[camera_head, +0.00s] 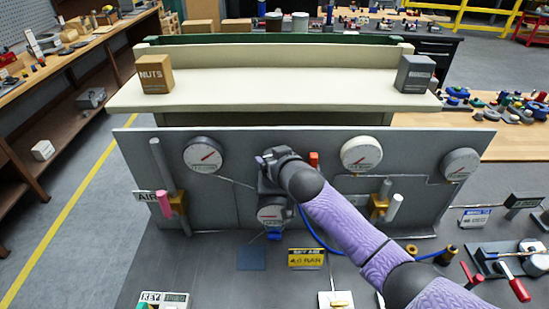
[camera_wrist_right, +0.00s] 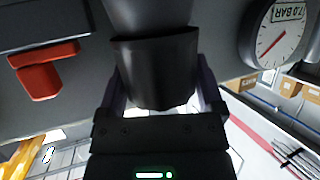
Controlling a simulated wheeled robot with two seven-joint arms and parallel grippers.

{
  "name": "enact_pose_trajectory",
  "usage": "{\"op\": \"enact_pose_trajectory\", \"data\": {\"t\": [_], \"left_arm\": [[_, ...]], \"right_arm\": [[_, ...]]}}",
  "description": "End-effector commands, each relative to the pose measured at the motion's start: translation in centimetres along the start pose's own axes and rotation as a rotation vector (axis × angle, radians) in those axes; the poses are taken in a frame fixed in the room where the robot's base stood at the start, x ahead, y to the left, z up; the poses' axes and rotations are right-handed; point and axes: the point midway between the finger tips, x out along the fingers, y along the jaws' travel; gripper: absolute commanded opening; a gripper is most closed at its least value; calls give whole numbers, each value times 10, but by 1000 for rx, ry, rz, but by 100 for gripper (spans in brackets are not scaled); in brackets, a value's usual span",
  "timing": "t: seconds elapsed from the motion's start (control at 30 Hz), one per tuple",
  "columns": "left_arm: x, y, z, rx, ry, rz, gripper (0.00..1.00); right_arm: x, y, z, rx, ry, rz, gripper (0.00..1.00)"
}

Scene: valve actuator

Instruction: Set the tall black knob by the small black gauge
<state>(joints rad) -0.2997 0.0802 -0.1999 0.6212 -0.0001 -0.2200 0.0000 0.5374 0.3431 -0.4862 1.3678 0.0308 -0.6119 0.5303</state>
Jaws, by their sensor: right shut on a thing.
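The tall black knob (camera_wrist_right: 155,65) fills the middle of the right wrist view. My right gripper (camera_wrist_right: 160,92) is shut on it, with a finger on each side. In the head view my right gripper (camera_head: 270,170) is at the middle of the grey panel, and it and the wrist hide the knob. The small gauge (camera_head: 271,213) is on the panel just below the gripper. Its face is partly visible, but I cannot read its needle. My left gripper is in neither view.
The grey panel (camera_head: 120,160) carries larger gauges (camera_head: 203,156) (camera_head: 361,154) (camera_head: 460,164). A red part (camera_head: 314,159) is right of my gripper. A yellow sign (camera_head: 306,258), apparently reading 4.0 BAR, stands below. A pink-handled valve (camera_head: 165,203) is at left. My purple-sleeved arm crosses the panel's right side.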

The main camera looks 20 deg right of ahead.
Motion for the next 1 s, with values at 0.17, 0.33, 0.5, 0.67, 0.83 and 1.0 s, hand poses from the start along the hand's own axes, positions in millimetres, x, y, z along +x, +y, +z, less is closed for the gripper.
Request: {"op": "enact_pose_trajectory", "data": {"t": [0.17,0.33,0.5,0.67,0.83,1.0], "left_arm": [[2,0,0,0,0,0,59],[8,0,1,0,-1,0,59],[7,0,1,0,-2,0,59],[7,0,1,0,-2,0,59],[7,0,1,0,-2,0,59],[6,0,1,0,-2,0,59]], "right_arm": [[1,-3,0,48,2,96,27],[1,-1,1,85,1,196,27],[0,0,0,88,1,211,27],[0,0,0,87,0,210,92],[0,0,0,87,0,209,100],[-4,-1,0,87,0,208,100]]}}
